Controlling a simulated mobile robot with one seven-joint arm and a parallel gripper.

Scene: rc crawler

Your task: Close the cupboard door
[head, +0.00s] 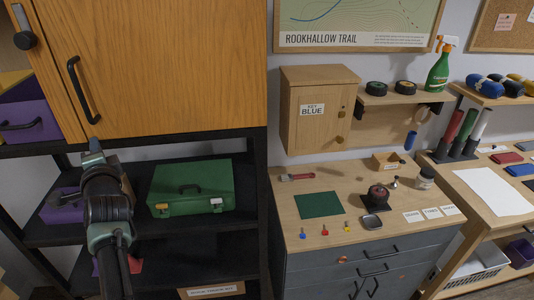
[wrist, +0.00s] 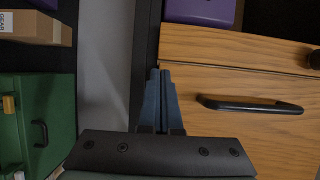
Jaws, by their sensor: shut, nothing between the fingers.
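The wooden cupboard door (head: 165,70) fills the upper left of the head view, with a dark vertical handle (head: 83,90) near its left edge. In the wrist view the door (wrist: 250,140) appears turned sideways, with its handle (wrist: 250,104) to the right of my gripper. A narrow wooden strip with a dark knob (head: 24,40) runs beside the door's left edge; I cannot tell how far the door stands from it. My gripper (head: 94,148) is shut and empty, near the door's lower left corner (wrist: 160,75). Contact with the door cannot be told.
Below, a black shelf rack (head: 200,277) holds a green toolbox (head: 190,187). Purple bins (head: 27,122) sit at far left. To the right, a workbench (head: 375,257) carries small parts under a small wall cabinet (head: 315,110).

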